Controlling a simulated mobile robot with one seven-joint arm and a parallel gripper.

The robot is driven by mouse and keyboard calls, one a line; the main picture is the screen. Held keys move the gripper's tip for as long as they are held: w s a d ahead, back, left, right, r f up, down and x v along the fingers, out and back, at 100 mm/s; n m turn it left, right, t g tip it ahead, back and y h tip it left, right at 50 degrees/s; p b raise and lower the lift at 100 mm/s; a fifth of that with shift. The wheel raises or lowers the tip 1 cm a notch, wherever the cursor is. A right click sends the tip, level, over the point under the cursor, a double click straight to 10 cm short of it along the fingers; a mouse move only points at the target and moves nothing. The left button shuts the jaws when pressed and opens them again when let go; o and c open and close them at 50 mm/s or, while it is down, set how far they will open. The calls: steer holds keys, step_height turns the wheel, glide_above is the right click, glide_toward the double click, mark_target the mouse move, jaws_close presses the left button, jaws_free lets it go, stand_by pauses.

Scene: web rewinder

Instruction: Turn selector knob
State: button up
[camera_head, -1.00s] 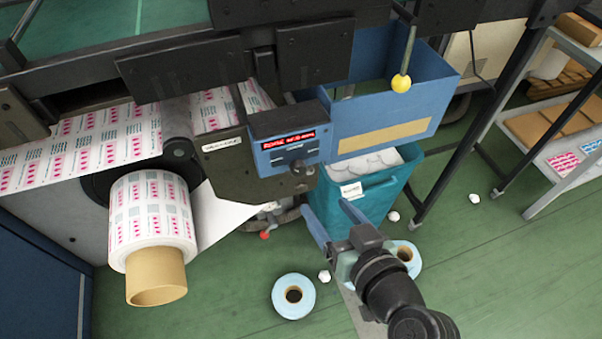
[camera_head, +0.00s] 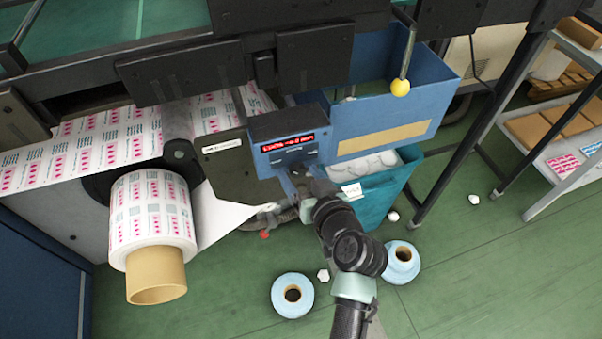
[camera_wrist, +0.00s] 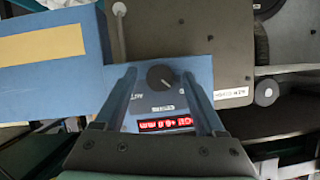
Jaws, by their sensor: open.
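The selector knob (camera_wrist: 160,76) is a round dark knob with a light pointer mark, on the blue control panel (camera_wrist: 143,101). In the wrist view it lies between and beyond the tips of my gripper (camera_wrist: 163,72), which is open and empty. I cannot tell the remaining distance to the knob. The panel's red lit display (camera_wrist: 166,124) is nearer the gripper's base in that view. In the head view the panel (camera_head: 262,160) hangs below the machine, and my gripper (camera_head: 298,176) is at its lower edge, hiding the knob.
A printed roll (camera_head: 150,215) on a cardboard core stands left of the panel. A blue box (camera_head: 400,95) and a teal bin (camera_head: 385,200) are to the right. Blue rolls (camera_head: 293,295) and white scraps lie on the green floor.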

jaws_close()
stand_by(0.3)
steer(key=shift+d+f+m+y+b, duration=0.15)
steer(key=shift+m+y+b, duration=0.55)
steer(key=shift+m+b, duration=0.3)
steer(key=m+y+b, duration=0.2)
steer(key=m, duration=0.2)
steer(key=shift+d, duration=0.1)
steer(key=shift+w+y, duration=0.1)
steer(key=shift+y, duration=0.2)
